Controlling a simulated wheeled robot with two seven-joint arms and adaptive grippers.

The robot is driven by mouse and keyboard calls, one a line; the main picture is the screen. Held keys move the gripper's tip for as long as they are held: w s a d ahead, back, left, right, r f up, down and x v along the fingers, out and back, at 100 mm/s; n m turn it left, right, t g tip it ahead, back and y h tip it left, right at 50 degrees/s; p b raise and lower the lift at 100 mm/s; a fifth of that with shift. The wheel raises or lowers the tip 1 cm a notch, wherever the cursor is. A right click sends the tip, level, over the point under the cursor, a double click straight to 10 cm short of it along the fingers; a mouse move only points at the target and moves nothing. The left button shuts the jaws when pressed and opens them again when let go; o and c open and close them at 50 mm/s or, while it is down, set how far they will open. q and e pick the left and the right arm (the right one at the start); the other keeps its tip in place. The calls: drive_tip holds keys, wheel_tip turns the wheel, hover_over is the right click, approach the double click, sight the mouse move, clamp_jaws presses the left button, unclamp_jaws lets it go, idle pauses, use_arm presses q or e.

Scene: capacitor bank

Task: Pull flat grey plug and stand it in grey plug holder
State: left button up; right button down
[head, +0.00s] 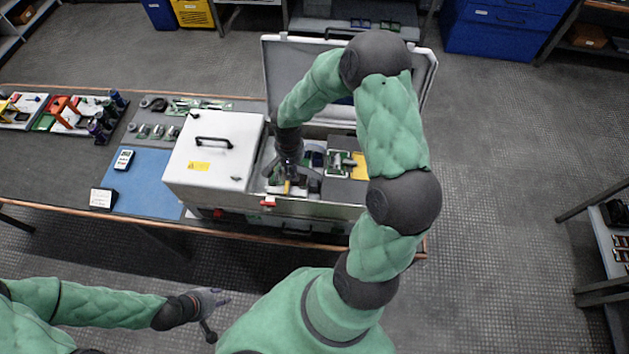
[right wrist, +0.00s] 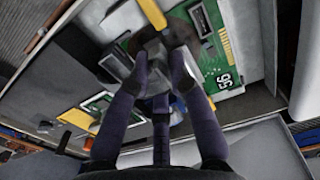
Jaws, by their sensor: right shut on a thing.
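My right gripper (head: 287,183) reaches down into the open metal case. In the right wrist view its two dark fingers (right wrist: 160,55) are closed on a flat grey piece (right wrist: 158,42), which looks like the flat grey plug. A yellow strip (right wrist: 152,13) sticks out beyond the fingertips. The fingers hide much of the piece, so I cannot tell whether it is seated or free. I cannot pick out the grey plug holder for certain. My left gripper (head: 216,315) hangs empty in front of the bench with its fingers apart.
The open case's raised lid (head: 427,80) stands behind my right arm. A green board (right wrist: 222,45) marked 56 lies close to the fingers. A white cabinet (head: 213,170) with a black handle stands left of the opening. A blue mat (head: 150,175) lies further left.

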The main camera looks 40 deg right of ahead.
hover_over(316, 182)
drive_tip(key=shift+w+d+b, duration=0.1)
drive_tip(key=shift+b, duration=0.3)
idle(1.2)
drive_tip(key=shift+f+b, duration=1.85)
drive_tip(key=shift+b, duration=0.2)
idle(0.8)
drive_tip(key=c, duration=1.1)
unclamp_jaws()
drive_tip(key=shift+f, duration=0.1)
drive_tip(key=shift+o, duration=0.2)
wheel_tip(316, 182, up, 12)
